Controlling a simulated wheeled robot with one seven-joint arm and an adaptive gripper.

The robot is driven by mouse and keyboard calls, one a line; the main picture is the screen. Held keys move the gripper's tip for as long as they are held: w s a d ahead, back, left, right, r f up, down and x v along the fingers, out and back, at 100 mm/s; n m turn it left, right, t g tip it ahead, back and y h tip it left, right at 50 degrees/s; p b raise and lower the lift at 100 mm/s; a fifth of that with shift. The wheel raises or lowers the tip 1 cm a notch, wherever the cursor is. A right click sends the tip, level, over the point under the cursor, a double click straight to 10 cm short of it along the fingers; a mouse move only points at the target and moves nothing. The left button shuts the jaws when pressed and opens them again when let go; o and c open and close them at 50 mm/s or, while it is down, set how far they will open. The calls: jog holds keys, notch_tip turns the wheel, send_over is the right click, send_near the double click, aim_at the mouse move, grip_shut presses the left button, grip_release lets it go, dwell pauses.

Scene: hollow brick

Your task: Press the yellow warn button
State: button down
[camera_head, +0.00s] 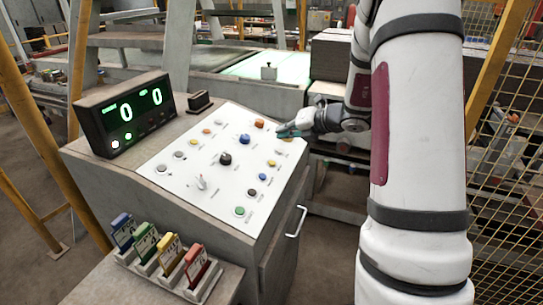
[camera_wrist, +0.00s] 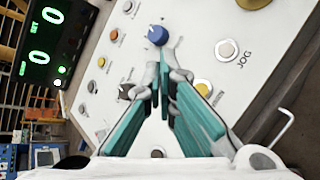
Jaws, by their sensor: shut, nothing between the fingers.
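The white control panel (camera_head: 180,185) slopes on top of a grey cabinet. A yellow button (camera_head: 272,163) sits on its right part, below my gripper in the head view. In the wrist view a yellow button (camera_wrist: 203,86) is just right of my fingertips, partly covered by the right finger; its label is too small to read surely. My gripper (camera_head: 282,132) is over the panel's far right edge, teal fingers together and empty. In the wrist view the gripper (camera_wrist: 162,75) points at the panel near the blue knob (camera_wrist: 157,35). Whether the fingertips touch the panel I cannot tell.
Other buttons and knobs, including an orange button (camera_head: 259,124) and a black knob (camera_head: 225,158), stand close by. A green-digit display (camera_head: 125,113) reads 0 and 0. Coloured tags in a holder (camera_head: 168,262) are at the front. A door handle (camera_head: 297,221) sticks out at right.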

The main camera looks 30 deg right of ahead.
jog(key=shift+d+f+m, duration=0.1)
jog(key=shift+d+m, duration=0.3)
jog(key=shift+d, duration=0.05)
jog(key=b, duration=0.4)
send_over(272, 163)
jog(key=d, duration=0.2)
jog(key=f, duration=0.7)
jog(key=shift+s, duration=0.4)
jog(key=shift+a+f, duration=0.1)
jog(key=shift+f, duration=0.65)
jog(key=shift+w+a+f+b, duration=0.1)
jog(key=shift+w+f+b, duration=0.05)
jog(key=shift+f+b, duration=0.3)
